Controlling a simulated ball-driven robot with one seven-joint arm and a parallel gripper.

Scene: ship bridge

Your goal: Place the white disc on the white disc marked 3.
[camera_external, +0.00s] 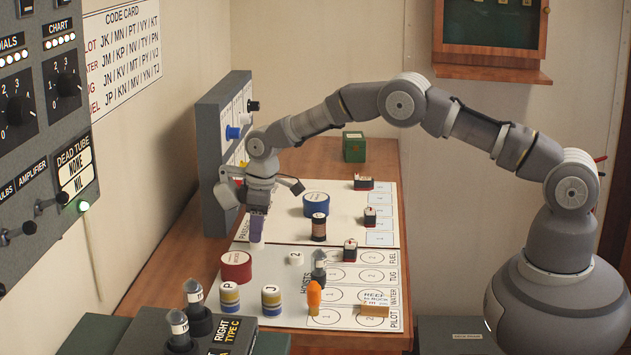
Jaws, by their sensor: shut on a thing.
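My gripper (257,232) points down over the left part of the board, beside the panel marked as passage. It is shut on a small white piece, which looks like the white disc (257,245), low over or on the board; I cannot tell if it touches. Its top is hidden by purple parts at the fingers. Another small white disc (295,258) with a dark numeral stands to the right and nearer the camera. The numeral is too small to read surely as 3. The two white pieces are apart.
A red round tin (237,266) stands close in front of my gripper. A dark spool (319,228), a blue tin (316,204) and a grey-topped piece (319,266) stand to the right. Striped jars (229,298) and an orange figure (314,297) are nearer. An upright grey panel (213,150) borders the left.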

